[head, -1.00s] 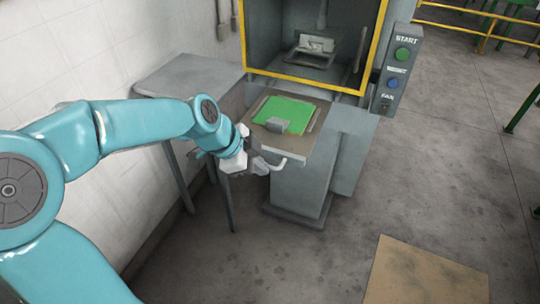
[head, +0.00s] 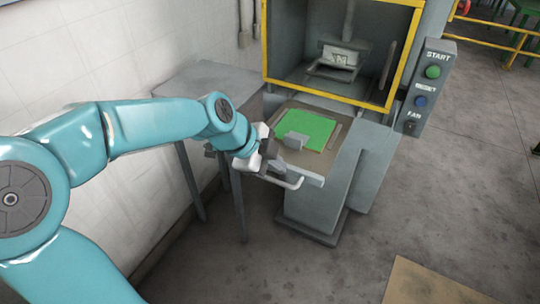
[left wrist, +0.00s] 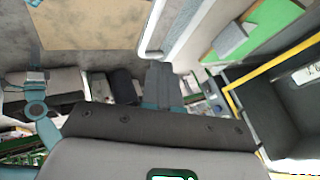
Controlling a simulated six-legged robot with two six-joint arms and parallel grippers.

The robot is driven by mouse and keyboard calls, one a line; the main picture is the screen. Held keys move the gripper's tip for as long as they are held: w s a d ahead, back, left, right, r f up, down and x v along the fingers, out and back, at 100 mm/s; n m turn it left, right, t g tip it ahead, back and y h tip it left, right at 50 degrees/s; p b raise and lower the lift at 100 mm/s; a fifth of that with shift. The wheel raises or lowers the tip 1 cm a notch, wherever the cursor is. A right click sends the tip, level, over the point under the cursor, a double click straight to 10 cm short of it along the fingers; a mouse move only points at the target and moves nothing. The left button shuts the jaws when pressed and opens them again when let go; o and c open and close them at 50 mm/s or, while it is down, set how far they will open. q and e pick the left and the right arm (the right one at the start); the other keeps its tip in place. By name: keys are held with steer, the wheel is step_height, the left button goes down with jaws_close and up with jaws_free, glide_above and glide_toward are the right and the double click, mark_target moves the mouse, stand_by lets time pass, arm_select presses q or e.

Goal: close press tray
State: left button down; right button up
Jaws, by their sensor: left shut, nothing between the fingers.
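The press tray (head: 314,164) is slid out in front of the press. It carries a green pad (head: 318,130) and a small grey block (head: 295,141). A white bar handle (head: 287,183) runs along its front edge. My left gripper (head: 270,152) is at the tray's front left corner, by the handle's left end; contact is unclear. In the left wrist view, its fingers (left wrist: 163,84) are together and empty, with the handle (left wrist: 153,28) and green pad (left wrist: 268,22) beyond them. My right gripper is not in view.
The press chamber (head: 345,62) has a yellow frame and stands open behind the tray. A control box (head: 428,88) with buttons is on its right. A grey side table (head: 208,85) stands left, against the wall. A brown board (head: 435,282) lies on clear floor at front right.

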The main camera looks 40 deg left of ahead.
arm_select(q)
steer(key=x, duration=0.5)
steer(key=shift+f, duration=0.1)
steer(key=shift+a, duration=0.15)
steer(key=shift+w, duration=0.1)
